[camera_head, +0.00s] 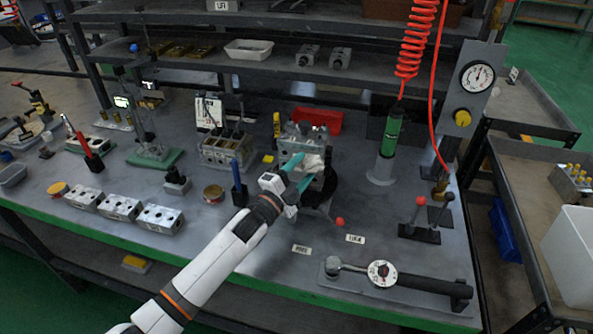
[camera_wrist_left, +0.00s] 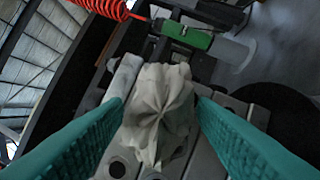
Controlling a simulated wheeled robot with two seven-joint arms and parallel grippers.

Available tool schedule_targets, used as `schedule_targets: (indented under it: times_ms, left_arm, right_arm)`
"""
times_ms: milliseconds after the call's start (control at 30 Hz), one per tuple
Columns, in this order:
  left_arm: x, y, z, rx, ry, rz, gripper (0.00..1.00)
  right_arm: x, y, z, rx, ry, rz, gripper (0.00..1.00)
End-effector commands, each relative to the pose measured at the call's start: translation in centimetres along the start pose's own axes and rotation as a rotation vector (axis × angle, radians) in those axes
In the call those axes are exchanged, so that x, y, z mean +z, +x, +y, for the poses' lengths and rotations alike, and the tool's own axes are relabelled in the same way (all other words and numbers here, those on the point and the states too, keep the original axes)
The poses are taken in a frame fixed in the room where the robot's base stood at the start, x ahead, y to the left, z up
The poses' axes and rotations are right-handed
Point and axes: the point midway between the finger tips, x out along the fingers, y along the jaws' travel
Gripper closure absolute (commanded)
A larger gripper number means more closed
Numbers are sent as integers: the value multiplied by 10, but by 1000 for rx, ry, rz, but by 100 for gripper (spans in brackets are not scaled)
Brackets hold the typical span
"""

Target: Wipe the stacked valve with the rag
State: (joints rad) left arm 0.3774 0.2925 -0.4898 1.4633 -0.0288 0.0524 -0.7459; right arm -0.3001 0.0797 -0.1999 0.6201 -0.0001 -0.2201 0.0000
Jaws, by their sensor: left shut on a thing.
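My left gripper (camera_head: 302,170) reaches in from the lower left with its teal fingers at the stacked valve (camera_head: 288,148), a grey metal block stack near the middle of the bench. It is shut on a crumpled whitish rag (camera_head: 314,163). In the left wrist view the rag (camera_wrist_left: 160,115) is bunched between the two teal fingers (camera_wrist_left: 160,108). The rag lies over or against the grey block face (camera_wrist_left: 118,168), which has dark round holes; exact contact is hard to tell. The fingers and rag hide part of the valve. My right gripper is not in view.
A red bin (camera_head: 318,120) stands behind the valve. A green air tool (camera_head: 391,132) hangs from a red coiled hose at right. Blue-handled tool (camera_head: 238,180) stands left of the valve. Several valve blocks (camera_head: 120,207) line the front left. A torque wrench (camera_head: 400,279) lies front right.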

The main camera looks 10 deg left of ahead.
Motion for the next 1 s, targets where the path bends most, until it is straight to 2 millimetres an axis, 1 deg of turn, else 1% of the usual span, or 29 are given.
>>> schedule_targets:
  times_ms: [167, 600, 867, 1000]
  left_arm:
    - [-4, 0, 2, 0, 2, 1, 66]
    - [-37, -10, 17, 2, 3, 4, 66]
    - [-38, -11, 18, 2, 1, 5, 66]
    - [-35, -16, 19, 1, 1, 5, 66]
  right_arm:
    - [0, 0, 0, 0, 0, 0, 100]
    - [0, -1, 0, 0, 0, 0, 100]
    - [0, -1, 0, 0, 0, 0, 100]
    - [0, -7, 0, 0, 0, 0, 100]
